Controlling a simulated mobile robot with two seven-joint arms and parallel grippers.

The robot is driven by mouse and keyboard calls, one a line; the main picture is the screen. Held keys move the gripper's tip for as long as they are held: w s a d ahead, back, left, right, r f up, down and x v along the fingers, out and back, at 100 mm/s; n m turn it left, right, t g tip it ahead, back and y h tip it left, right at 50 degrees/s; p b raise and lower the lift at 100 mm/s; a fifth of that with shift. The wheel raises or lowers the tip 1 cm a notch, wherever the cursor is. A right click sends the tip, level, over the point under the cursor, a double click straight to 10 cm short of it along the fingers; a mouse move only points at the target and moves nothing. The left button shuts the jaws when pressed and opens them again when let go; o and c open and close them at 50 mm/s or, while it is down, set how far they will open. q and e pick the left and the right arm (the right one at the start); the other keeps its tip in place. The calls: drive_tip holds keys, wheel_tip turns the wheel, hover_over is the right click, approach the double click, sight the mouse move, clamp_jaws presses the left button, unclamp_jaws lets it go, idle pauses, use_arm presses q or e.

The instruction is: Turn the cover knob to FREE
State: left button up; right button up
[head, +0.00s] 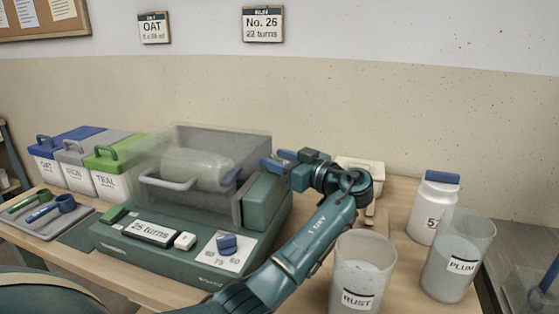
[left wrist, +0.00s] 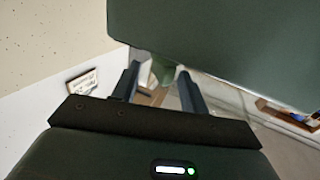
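The green mill (head: 150,255) stands on the table with a clear cover (head: 210,140) over a jar (head: 195,170) lying on its side. The cover has a grey handle at its front. My left gripper (head: 272,162) is at the mill's back right, beside the cover, pointing left. In the left wrist view its two fingers (left wrist: 160,88) are apart, with a small greenish piece (left wrist: 163,70) showing between and beyond them. I cannot tell whether this is the cover knob, and no FREE mark is readable. My right gripper is not in view.
A blue knob (head: 226,243) sits on a numbered panel at the mill's front. A RUST beaker (head: 362,270), a PLUM beaker (head: 460,262) and a blue-lidded jar (head: 432,210) stand right of my arm. Lidded bins (head: 110,185) and a scoop tray (head: 45,225) are left.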

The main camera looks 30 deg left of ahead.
use_arm(q)
wheel_tip(320, 180, up, 10)
idle(0.6)
idle(0.4)
